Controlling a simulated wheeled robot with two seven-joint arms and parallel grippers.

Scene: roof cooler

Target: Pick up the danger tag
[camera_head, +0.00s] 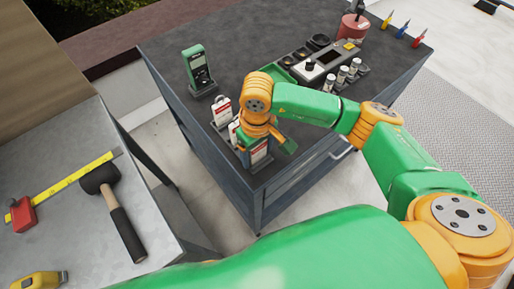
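Several white-and-red tags stand in a row of holders along the front left edge of the dark grey cabinet top. The far tag (222,111) is in clear view. The middle tag (233,132) is partly covered by my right gripper. The near tag (260,153) stands at the cabinet's front corner, just below the gripper. Their print is too small to read, so I cannot tell which is the danger tag. My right gripper (267,146) points down over the near tag, its green fingers spread apart on either side. Contact cannot be made out. My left gripper is out of view.
A separate bench at left holds a mallet (122,220) and yellow tape measure (40,280).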

